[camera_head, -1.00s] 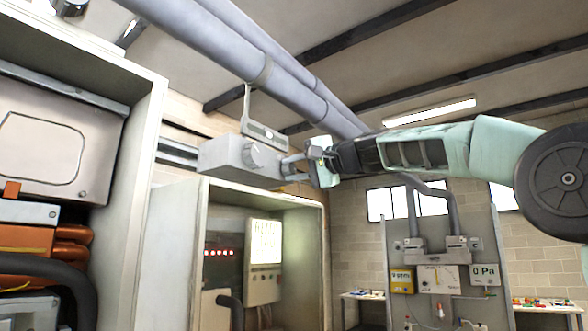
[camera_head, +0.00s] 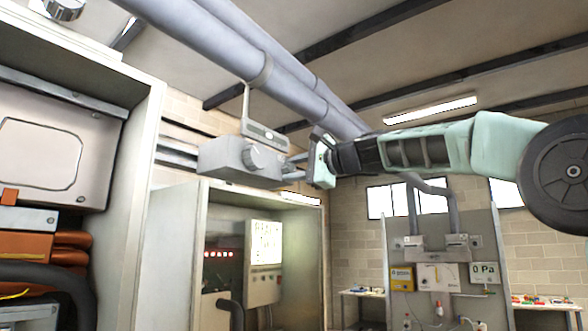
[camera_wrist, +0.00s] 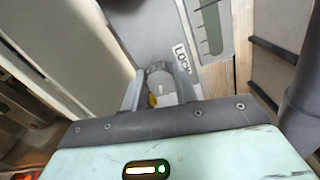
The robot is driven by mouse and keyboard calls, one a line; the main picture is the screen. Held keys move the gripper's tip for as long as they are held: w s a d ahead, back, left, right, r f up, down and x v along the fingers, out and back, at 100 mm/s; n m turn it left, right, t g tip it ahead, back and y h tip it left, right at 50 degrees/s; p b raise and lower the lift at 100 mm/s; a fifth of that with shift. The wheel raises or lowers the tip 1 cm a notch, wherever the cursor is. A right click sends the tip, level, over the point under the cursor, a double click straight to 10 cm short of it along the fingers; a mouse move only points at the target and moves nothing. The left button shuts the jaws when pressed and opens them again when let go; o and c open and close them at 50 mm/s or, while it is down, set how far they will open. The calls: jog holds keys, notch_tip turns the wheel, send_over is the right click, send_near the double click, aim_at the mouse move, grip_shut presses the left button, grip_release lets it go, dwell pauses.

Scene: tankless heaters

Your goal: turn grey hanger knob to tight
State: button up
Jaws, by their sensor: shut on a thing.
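A grey hanger box (camera_head: 225,160) hangs under the large pipes from a bracket (camera_head: 262,134). It has a round grey knob (camera_head: 251,159) on the face toward me. My gripper (camera_head: 290,163) reaches in from the right to the box's right end. In the wrist view, my gripper (camera_wrist: 161,92) has its two fingers on either side of a grey knob (camera_wrist: 160,80), shut on it. A "LOCK" label (camera_wrist: 181,57) is beside this knob. In the head view, the gripped knob is mostly hidden by the fingers.
Large grey pipes (camera_head: 225,45) run just above the box and my arm. An open cabinet (camera_head: 135,150) stands at the left, and another with a lit panel (camera_head: 266,243) is below the box. A gauge board (camera_head: 440,255) stands at the right.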

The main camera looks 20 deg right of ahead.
jog(key=shift+d, duration=0.1)
jog(key=o, duration=1)
jog(key=shift+c, duration=0.2)
jog(key=shift+s+d+f+b, duration=0.1)
jog(key=shift+s+d+b, duration=0.15)
jog(key=shift+s+b, duration=0.15)
jog(key=b+v, duration=0.8)
jog(key=v, duration=0.8)
jog(key=shift+s, duration=0.2)
jog(key=shift+d, duration=0.1)
